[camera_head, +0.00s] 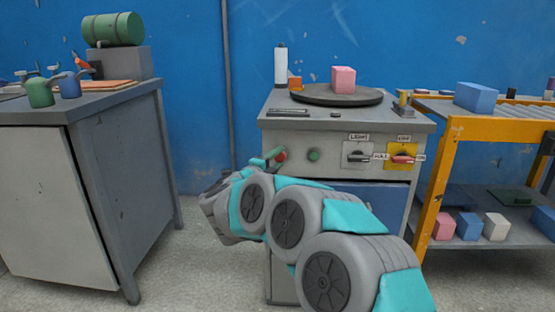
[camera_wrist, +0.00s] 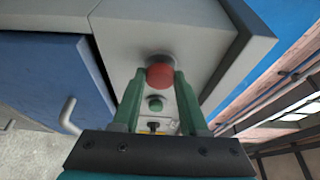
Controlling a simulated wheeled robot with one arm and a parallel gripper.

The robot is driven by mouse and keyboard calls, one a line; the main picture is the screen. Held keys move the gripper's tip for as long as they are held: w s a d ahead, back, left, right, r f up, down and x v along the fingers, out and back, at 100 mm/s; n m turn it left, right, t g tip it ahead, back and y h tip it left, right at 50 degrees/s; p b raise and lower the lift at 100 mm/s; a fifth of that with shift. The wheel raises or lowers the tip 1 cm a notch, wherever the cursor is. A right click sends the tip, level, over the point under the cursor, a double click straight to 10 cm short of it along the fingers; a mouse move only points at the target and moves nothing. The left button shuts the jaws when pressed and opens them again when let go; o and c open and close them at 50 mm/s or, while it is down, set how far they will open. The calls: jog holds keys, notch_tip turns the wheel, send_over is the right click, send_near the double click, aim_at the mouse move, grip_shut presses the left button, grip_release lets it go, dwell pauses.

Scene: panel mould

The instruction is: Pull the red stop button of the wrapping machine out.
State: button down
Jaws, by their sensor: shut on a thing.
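The red stop button (camera_head: 281,155) is on the left of the front panel of the grey wrapping machine (camera_head: 345,125). In the wrist view the red button (camera_wrist: 160,76) sits between the two green fingertips of my gripper (camera_wrist: 160,84). The fingers touch its sides, and my gripper is shut on it. A dark round collar lies behind the button against the panel. In the head view my gripper (camera_head: 270,158) reaches the button from the left, and my arm hides the lower part of the machine.
A green button (camera_head: 314,155) is right of the red one. Two rotary switches, black (camera_head: 357,156) and red (camera_head: 403,159), are further right. A turntable (camera_head: 330,95) with a pink box (camera_head: 343,79) is on top. A blue drawer (camera_wrist: 50,75) with a handle is below the panel.

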jog(key=shift+s+f, duration=0.1)
jog(key=shift+s, duration=0.2)
jog(key=shift+c, duration=2.1)
grip_release()
jog(key=v, duration=0.8)
jog(key=shift+w, duration=0.1)
